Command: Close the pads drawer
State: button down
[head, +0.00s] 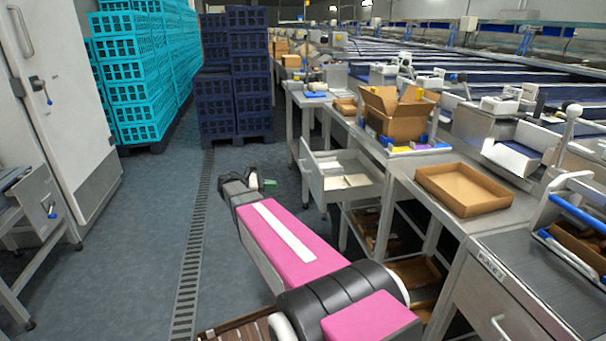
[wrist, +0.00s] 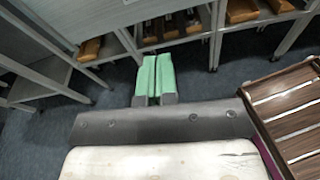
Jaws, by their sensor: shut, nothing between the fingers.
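An open drawer (head: 346,186) sticks out from the bench on the right in the head view, with its pale inside and a few light items showing. I take it as the pads drawer, but I can read no label on it. My gripper (head: 268,183) is just left of the drawer's front, with a visible gap between them in the picture. In the wrist view the green fingers of my gripper (wrist: 154,72) lie together, shut and empty. Grey panels fill the upper left there; I cannot tell if they are the drawer.
The steel bench (head: 400,168) carries an open carton (head: 392,118) and a shallow cardboard tray (head: 463,188). Boxes sit on its lower shelf. Dark blue crates (head: 235,100) and turquoise crates (head: 135,80) stand behind. The floor (head: 150,220) left of my arm is clear.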

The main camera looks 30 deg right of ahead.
jog(key=d+r+n+h, duration=0.1)
jog(key=d+r+h, duration=0.1)
jog(key=d, duration=1.1)
jog(key=shift+s+d+r, duration=0.35)
jog(key=shift+s+r, duration=0.05)
jog(key=shift+r, duration=0.25)
jog(key=shift+g, duration=0.4)
jog(key=x, duration=2.4)
jog(key=shift+w, duration=0.15)
jog(key=shift+d+r, duration=0.1)
jog(key=shift+a, duration=0.3)
jog(key=v, duration=1.4)
jog(key=shift+a, duration=0.1)
